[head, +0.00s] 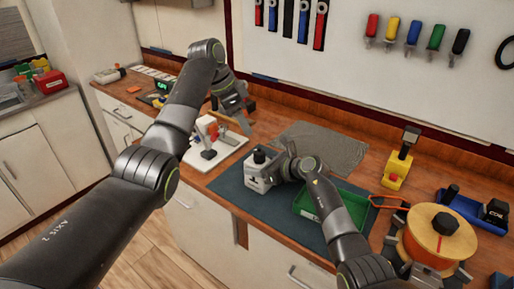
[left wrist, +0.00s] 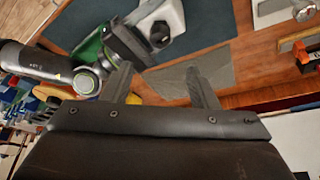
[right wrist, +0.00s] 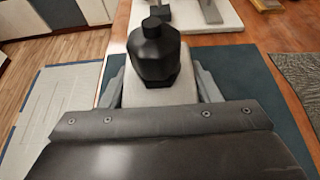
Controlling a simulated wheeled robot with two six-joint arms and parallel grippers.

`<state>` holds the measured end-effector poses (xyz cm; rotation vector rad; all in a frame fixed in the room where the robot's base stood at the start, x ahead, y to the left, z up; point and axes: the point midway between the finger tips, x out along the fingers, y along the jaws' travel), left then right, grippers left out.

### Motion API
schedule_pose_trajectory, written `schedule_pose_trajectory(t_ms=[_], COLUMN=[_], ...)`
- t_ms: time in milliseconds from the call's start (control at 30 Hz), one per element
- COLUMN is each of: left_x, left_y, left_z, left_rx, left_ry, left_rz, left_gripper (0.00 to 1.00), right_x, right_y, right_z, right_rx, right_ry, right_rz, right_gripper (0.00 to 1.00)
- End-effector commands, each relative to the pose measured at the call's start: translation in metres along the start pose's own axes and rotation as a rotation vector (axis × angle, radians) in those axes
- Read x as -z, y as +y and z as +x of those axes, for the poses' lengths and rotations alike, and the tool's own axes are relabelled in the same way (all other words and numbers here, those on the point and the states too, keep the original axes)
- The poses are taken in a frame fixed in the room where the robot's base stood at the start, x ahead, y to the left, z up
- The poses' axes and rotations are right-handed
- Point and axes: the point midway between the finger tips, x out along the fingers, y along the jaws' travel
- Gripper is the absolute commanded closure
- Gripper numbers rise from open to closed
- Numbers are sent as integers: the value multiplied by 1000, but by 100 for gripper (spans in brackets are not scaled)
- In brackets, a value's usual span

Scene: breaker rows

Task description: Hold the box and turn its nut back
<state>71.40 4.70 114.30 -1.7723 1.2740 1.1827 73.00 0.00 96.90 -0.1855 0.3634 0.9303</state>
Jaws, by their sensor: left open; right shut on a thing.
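The light grey box (head: 254,176) stands on the dark blue mat (head: 229,184), with a black nut (head: 259,155) on its top. My right gripper (head: 274,174) is shut on the box from its right side. In the right wrist view the box (right wrist: 146,91) sits between my two fingers, and the black nut (right wrist: 153,52) rises above them. My left gripper (head: 247,117) is open and empty, above and behind the box, apart from it. In the left wrist view the box (left wrist: 166,14) shows at the top, beyond my open fingers (left wrist: 160,82).
A white board with upright parts (head: 203,157) stands left of the box. A green tray (head: 352,208) lies to its right, partly behind my right arm. A grey mat (head: 325,145) is bare behind. An orange spool (head: 420,245) and yellow stand (head: 397,172) are farther right.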

Motion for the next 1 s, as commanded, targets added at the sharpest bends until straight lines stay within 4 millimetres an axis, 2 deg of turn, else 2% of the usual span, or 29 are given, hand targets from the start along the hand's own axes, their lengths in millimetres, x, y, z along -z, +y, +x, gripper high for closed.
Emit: schedule_pose_trajectory(t_ms=[400, 500, 700, 1000], left_x=[-1, 0, 0, 0], left_y=[2, 1, 1, 0], left_z=[83, 95, 109, 112], left_rx=[-4, -2, -1, 1], left_ry=[-4, -2, -2, -1], left_rz=[-2, -3, -1, -2], left_gripper=[46, 46, 46, 46], right_x=[0, 0, 0, -1], right_y=[0, 0, -1, -1], right_z=[0, 0, 0, 0], right_rx=[1, 1, 2, 2], right_ry=[-1, -1, -1, -1], right_rz=[-1, -1, -1, -1], right_gripper=[81, 81, 81, 81])
